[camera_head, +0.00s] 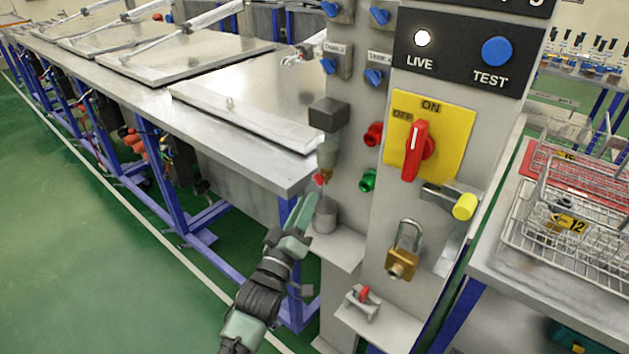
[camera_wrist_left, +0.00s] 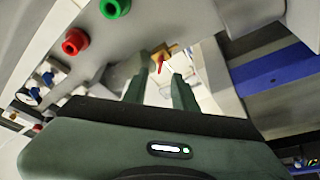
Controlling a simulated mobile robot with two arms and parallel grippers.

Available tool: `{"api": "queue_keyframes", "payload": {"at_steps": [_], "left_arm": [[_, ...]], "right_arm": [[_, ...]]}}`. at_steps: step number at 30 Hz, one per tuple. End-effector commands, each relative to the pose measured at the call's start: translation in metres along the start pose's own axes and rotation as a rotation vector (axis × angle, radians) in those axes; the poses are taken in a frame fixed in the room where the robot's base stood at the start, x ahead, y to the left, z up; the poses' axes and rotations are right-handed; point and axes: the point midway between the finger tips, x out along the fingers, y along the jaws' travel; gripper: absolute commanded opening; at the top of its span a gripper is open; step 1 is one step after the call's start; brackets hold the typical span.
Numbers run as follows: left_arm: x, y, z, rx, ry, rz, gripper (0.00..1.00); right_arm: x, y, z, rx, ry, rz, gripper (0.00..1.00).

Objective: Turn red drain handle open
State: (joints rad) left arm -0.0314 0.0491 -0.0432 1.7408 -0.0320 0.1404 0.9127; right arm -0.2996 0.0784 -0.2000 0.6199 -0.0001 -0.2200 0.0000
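The red drain handle (camera_head: 320,179) is a small red lever on a brass fitting, below the clear bowl (camera_head: 327,153) of the filter unit on the grey column. In the left wrist view the red handle (camera_wrist_left: 160,67) hangs from the brass fitting (camera_wrist_left: 164,52), just past the fingertips and between their lines. My left gripper (camera_head: 306,204) reaches up from below, close under the handle. Its two fingers (camera_wrist_left: 160,88) stand apart with nothing between them, and I see no contact with the handle. My right gripper is not in view.
A grey cylinder (camera_head: 326,216) stands on a ledge close by the left fingertips. A red port (camera_head: 373,134) and a green port (camera_head: 368,180) stick out of the column. A padlock (camera_head: 403,262) hangs to the right. A steel table (camera_head: 290,170) edges in from the left.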

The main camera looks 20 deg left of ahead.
Motion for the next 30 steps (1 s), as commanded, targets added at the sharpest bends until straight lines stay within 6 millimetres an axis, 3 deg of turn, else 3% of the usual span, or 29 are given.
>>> {"api": "queue_keyframes", "payload": {"at_steps": [3, 9, 20, 21, 24, 30], "left_arm": [[0.022, 0.002, -0.001, 0.000, 0.001, 0.001, 0.27], [0.048, 0.001, 0.000, 0.003, -0.001, 0.000, 0.27], [0.055, 0.000, 0.001, 0.004, -0.002, -0.001, 0.27], [0.055, 0.000, 0.001, 0.004, -0.002, -0.001, 0.24], [0.055, 0.000, 0.001, 0.004, -0.002, -0.001, 0.00], [0.055, 0.000, 0.001, 0.006, -0.002, -0.001, 0.00]], "right_arm": [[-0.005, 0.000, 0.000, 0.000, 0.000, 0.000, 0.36], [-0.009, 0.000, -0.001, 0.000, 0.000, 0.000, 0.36], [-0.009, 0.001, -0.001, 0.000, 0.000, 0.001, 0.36], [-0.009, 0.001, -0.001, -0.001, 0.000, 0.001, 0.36], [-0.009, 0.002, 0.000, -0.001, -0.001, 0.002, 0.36], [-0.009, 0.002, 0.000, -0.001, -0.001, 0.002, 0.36]]}}
